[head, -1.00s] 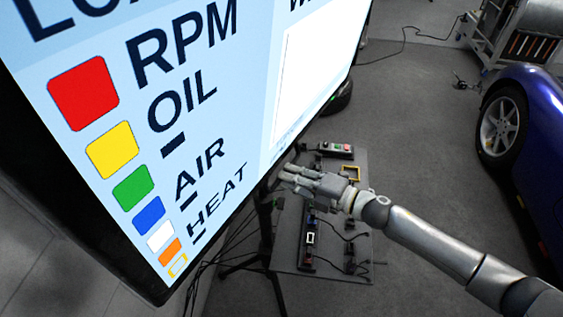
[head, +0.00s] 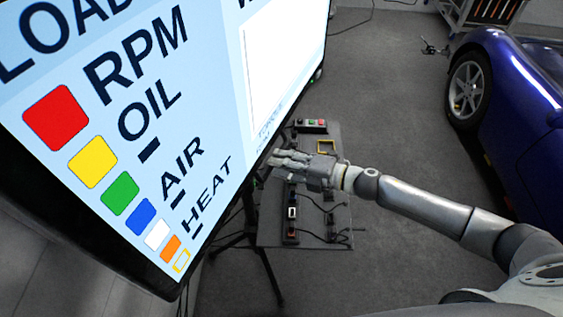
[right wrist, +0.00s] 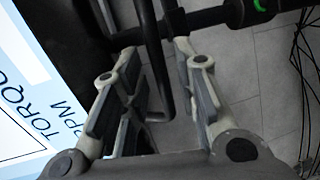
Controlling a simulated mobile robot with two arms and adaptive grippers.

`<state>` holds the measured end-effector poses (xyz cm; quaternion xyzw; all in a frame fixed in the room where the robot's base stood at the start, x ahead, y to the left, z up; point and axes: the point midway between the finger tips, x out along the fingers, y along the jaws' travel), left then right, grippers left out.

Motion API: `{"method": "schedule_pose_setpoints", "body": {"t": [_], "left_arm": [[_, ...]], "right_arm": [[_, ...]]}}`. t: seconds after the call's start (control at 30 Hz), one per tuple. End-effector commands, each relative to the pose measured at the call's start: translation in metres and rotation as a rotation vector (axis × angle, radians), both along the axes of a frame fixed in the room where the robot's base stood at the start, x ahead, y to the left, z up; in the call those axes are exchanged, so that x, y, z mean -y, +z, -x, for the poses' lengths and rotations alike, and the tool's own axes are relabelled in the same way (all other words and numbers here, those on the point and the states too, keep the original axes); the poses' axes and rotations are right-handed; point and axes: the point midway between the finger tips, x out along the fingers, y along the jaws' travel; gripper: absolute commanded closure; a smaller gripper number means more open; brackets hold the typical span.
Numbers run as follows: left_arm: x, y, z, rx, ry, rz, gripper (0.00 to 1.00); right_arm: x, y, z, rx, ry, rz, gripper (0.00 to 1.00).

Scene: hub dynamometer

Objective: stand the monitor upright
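The monitor (head: 170,125) is a large screen in a black frame, filling the left of the head view and tilted there. It shows RPM, OIL, AIR and HEAT beside coloured squares. Part of its screen also shows at the left of the right wrist view (right wrist: 35,110). My right gripper (head: 274,163) is at the monitor's right edge. In the right wrist view its fingers (right wrist: 155,62) are apart, with black bars of the mount behind and between them. I cannot tell whether they touch. My left gripper is not in view.
A panel (head: 270,225) with switches and cables stands below my right gripper. A dark stand leg (head: 268,272) reaches the floor near it. A blue car (head: 525,120) is at the right, and a cart (head: 475,14) stands at the back. Grey floor between is clear.

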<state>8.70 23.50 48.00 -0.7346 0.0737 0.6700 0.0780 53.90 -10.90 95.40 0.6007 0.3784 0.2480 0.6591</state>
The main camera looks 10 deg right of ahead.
Motion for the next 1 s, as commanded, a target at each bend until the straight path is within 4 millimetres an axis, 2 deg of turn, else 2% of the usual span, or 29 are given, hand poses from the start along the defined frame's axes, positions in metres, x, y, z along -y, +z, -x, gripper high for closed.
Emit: {"method": "schedule_pose_setpoints", "body": {"t": [0.3, 0.43, 0.8, 1.0], "left_arm": [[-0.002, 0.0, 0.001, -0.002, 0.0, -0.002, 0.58], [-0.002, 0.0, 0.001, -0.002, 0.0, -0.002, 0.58], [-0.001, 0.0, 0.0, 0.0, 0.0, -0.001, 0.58], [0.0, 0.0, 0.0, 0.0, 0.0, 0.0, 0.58]], "right_arm": [[0.0, 0.001, 0.0, 0.001, 0.001, -0.002, 0.66], [0.007, 0.001, 0.006, -0.001, 0.001, -0.001, 0.66], [0.06, 0.014, 0.047, -0.004, 0.001, 0.001, 0.66], [0.082, 0.02, 0.062, -0.002, 0.0, 0.001, 0.66]]}}
